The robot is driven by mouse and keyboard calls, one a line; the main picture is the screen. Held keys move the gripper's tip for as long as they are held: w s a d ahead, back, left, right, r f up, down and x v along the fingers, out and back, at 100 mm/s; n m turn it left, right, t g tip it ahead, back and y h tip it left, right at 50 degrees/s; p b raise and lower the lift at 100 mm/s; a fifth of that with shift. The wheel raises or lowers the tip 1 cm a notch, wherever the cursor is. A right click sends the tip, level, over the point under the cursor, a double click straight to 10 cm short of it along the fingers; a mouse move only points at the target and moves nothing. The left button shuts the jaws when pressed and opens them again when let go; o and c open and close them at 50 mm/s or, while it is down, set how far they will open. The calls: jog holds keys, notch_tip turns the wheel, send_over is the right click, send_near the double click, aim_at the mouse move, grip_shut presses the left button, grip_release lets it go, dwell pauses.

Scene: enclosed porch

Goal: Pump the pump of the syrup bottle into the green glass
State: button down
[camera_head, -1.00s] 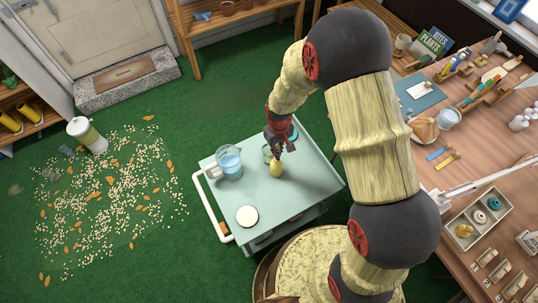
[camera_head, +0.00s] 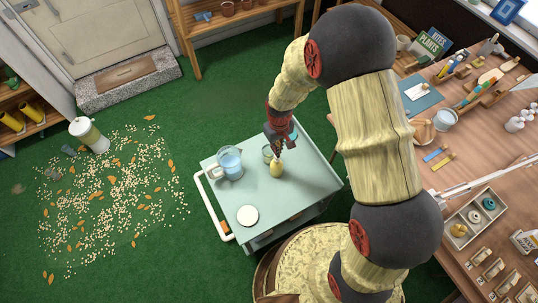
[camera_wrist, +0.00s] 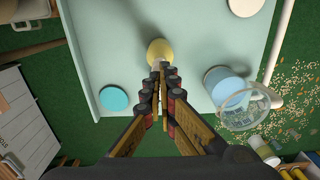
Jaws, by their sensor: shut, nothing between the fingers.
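The syrup bottle (camera_head: 276,170) is small and yellow and stands upright on the pale cart. It also shows in the wrist view (camera_wrist: 160,50). My gripper (camera_head: 278,154) is shut and empty, pointing down right at the bottle's top. In the wrist view its fingertips (camera_wrist: 163,66) overlap the pump end of the bottle; whether they touch it I cannot tell.
The cart's front right is clear. A cluttered wooden workbench (camera_head: 480,150) stands at right.

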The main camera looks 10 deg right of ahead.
dwell(0.3)
notch_tip(320, 180, up, 6)
jog(key=p, duration=0.4)
dwell(0.7)
jog(key=s+d+r+m+g, duration=0.1)
jog(key=s+d+r+g, duration=0.15)
jog(key=s, duration=0.45)
jog(key=s+d+r+m+t, duration=0.1)
jog(key=s+r, duration=0.3)
jog(key=r, duration=0.7)
jog(key=s+d+r+m+t, duration=0.1)
jog(key=s+d+r+t, duration=0.3)
jog(key=r, duration=0.7)
jog(key=s+d+r+m+t, duration=0.1)
jog(key=s+d+r+t, duration=0.1)
jog(key=r, duration=1)
jog(key=shift+s+d+m+t, duration=0.25)
jog(key=shift+s+t, duration=0.3)
jog(key=shift+s, duration=0.7)
